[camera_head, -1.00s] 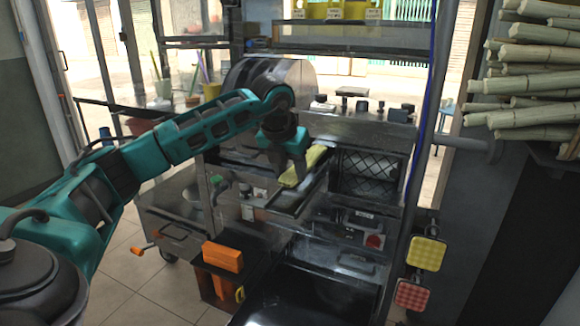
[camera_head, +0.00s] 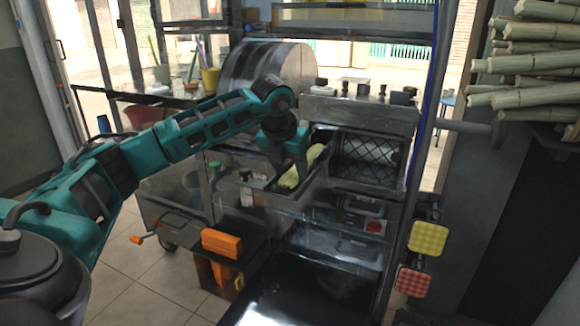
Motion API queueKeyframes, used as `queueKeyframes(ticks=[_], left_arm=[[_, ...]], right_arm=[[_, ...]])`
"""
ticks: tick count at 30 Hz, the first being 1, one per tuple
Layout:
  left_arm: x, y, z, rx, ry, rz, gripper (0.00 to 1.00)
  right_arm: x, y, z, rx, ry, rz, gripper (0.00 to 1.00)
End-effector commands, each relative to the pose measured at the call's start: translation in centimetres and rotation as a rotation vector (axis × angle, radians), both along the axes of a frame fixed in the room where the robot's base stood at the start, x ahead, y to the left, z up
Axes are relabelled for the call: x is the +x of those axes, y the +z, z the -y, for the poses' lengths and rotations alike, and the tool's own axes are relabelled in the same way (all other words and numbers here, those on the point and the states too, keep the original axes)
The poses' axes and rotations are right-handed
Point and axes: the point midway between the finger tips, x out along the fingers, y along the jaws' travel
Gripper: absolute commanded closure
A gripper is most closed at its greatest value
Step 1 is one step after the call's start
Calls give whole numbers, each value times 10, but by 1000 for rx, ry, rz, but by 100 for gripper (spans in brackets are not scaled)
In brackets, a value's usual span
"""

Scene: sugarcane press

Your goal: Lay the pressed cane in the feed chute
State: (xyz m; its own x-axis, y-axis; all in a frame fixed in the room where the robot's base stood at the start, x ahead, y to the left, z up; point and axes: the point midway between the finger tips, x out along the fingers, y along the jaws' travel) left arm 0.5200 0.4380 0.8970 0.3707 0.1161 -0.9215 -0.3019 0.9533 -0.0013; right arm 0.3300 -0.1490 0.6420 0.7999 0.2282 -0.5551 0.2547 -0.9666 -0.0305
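The pressed cane (camera_head: 302,167) is a flat yellow-green strip in the middle of the head view. It lies slanted within the dark, metal-rimmed feed chute (camera_head: 318,137) on the front of the press. My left gripper (camera_head: 288,166) reaches down over the chute from the left, and its fingers are at the near part of the cane. It appears shut on the cane, which has moved with it; the finger contact is partly hidden. I cannot tell whether the cane touches the chute floor. My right gripper is not in view.
The steel press drum (camera_head: 268,66) stands behind my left gripper. A mesh-covered opening (camera_head: 368,158) is right of the chute. An orange block (camera_head: 221,243) sits below left. Raw canes (camera_head: 530,65) are stacked at the upper right, beyond a post with yellow and red pads (camera_head: 428,238).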

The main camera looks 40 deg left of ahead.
Motion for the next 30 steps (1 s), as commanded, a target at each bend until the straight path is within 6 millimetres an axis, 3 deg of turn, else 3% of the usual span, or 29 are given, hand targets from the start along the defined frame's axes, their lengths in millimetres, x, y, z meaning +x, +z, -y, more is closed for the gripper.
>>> queueKeyframes(ticks=[3, 7, 21, 30], left_arm=[[-1, 1, 0, 0, 0, -1, 25], [-5, 14, 2, 0, -1, 2, 26], [-40, 102, 12, 1, -1, 3, 25], [-48, 119, 15, 0, 0, 0, 25]], right_arm=[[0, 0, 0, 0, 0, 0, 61], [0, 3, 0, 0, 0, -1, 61], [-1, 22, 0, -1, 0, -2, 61], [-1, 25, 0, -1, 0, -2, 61]])
